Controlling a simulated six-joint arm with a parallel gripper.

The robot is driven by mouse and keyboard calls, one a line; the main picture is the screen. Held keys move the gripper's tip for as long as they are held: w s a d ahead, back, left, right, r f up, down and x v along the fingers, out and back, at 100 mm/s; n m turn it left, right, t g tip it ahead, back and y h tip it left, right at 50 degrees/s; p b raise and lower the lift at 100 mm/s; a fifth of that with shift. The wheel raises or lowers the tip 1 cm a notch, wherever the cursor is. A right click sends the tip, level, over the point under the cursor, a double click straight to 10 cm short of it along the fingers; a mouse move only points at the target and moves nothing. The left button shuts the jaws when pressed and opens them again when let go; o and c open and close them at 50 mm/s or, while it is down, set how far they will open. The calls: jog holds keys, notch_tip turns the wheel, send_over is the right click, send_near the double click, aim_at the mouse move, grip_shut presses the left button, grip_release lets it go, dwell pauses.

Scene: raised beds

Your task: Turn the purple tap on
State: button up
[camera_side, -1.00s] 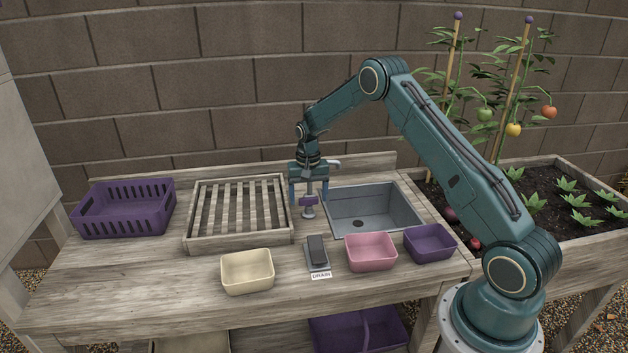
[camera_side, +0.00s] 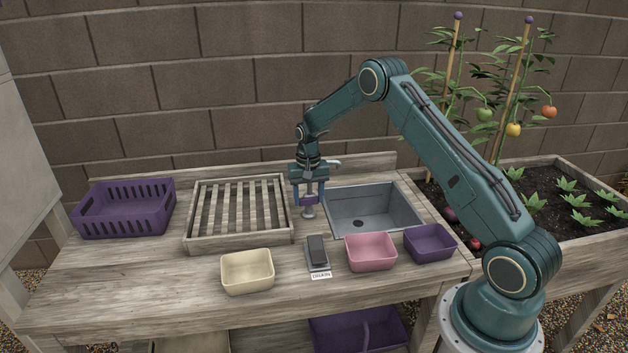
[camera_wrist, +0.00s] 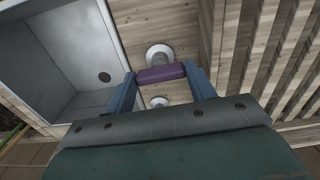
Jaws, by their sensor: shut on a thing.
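The purple tap handle (camera_wrist: 161,73) sits between the two blue fingers of my gripper (camera_wrist: 160,80) in the wrist view, and the fingers are shut on it. In the side view, my gripper (camera_side: 309,195) points down over the tap (camera_side: 309,212), just left of the sink. The tap's grey metal base stands on the bench, and its pale spout (camera_side: 333,163) shows behind my gripper. The grey sink basin (camera_side: 372,206) looks empty, with a dark drain hole in its floor. I cannot see any water.
A slatted wooden rack (camera_side: 190,240) stands left of the tap, with a purple slotted basket (camera_side: 125,222) beyond it. A planted bed is at right.

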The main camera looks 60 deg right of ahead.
jog(key=n, duration=1.7)
jog(key=shift+n, duration=0.3)
dwell(0.4)
jog(key=o, duration=1)
jog(key=shift+r, duration=0.1)
